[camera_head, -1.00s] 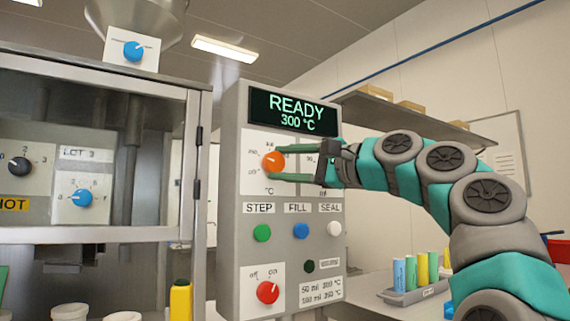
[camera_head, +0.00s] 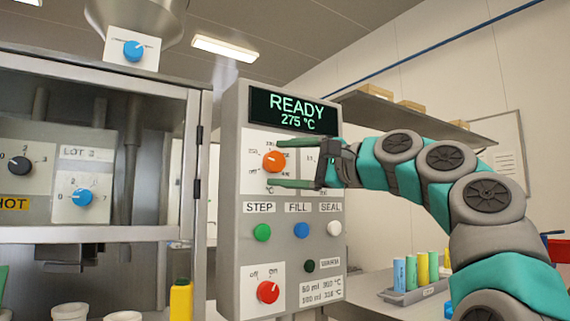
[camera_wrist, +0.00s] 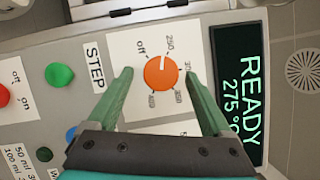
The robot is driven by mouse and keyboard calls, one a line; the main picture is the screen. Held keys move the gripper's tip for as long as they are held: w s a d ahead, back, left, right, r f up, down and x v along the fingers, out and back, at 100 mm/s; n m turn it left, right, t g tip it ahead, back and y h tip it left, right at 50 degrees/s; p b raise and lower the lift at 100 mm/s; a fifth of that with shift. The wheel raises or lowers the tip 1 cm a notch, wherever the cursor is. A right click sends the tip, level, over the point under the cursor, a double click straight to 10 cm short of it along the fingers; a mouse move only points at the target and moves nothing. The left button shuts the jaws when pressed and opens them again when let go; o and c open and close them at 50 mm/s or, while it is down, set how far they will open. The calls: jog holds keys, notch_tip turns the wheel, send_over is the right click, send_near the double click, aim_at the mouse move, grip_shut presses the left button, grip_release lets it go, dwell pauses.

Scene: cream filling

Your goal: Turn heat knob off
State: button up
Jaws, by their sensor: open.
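The orange heat knob (camera_head: 274,161) sits on a white plate in the upper part of the grey control panel. The display (camera_head: 293,111) reads READY, 275 °C. My gripper (camera_head: 275,164) is open, with one green finger above the knob and one below it. In the wrist view its fingers (camera_wrist: 159,75) lie on either side of the knob, with visible gaps.
Green STEP (camera_head: 262,232), blue FILL (camera_head: 300,231) and white SEAL (camera_head: 334,228) buttons lie below the knob. A red off/on knob (camera_head: 268,292) is lower down. A glass-fronted metal cabinet (camera_head: 100,235) stands left of the panel. A tray of coloured tubes (camera_head: 412,292) is at right.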

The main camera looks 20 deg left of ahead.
jog(key=b+v, duration=0.1)
jog(key=v, duration=0.6)
jog(key=shift+d, duration=0.35)
jog(key=shift+s+f, duration=0.1)
